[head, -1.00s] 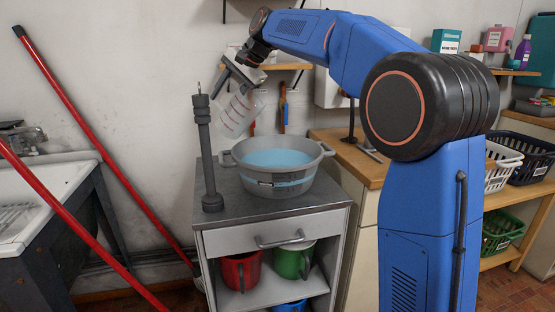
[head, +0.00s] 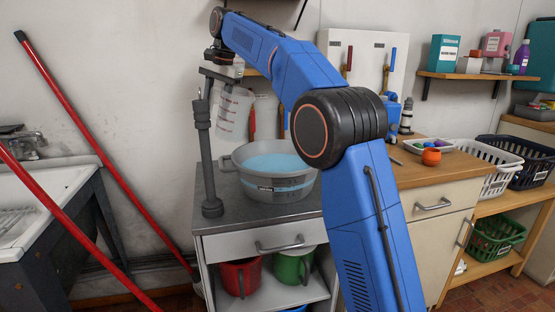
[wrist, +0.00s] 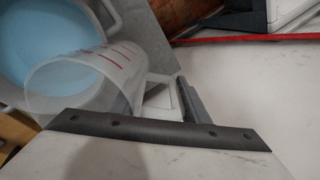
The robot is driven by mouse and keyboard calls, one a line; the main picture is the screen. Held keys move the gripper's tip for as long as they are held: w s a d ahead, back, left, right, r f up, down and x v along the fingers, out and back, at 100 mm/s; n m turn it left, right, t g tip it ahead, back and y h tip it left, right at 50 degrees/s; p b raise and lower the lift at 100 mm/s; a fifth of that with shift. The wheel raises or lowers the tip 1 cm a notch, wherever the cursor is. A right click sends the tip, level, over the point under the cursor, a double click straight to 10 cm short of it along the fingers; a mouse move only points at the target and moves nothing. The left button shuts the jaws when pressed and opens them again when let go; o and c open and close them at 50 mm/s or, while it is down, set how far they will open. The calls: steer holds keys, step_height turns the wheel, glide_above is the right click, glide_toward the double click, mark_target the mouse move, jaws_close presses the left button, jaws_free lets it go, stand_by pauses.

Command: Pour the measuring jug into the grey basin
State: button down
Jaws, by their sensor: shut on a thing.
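The grey basin (head: 282,187) stands on the cabinet top and holds light blue liquid. The measuring jug (head: 235,112), translucent with red marks, hangs in the air above the basin's back left rim. It is close to upright, with a slight tilt, and looks empty. My gripper (head: 219,79) is shut on the jug at its left side, where the handle is. In the wrist view the jug (wrist: 92,80) and its handle show beside the gripper's dark edge, with the basin (wrist: 108,14) and blue liquid below. The fingertips are partly hidden.
A grey post (head: 204,150) stands on the cabinet top (head: 236,213) left of the basin, close to the jug. Red and green containers (head: 240,277) sit on the shelf below. A sink (head: 45,190) and red poles are at left; a wooden counter (head: 425,170) is at right.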

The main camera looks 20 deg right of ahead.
mark_target(213, 116)
steer(key=shift+w+a+f+g+h+b, duration=0.3)
steer(key=shift+a+f+g+h+b, duration=0.15)
steer(key=shift+f+h, duration=0.2)
steer(key=shift+w+a+f+g+h+b, duration=0.15)
steer(key=shift+f+g+h+b, duration=0.15)
steer(key=shift+f+g+h, duration=0.35)
steer(key=shift+f, duration=0.15)
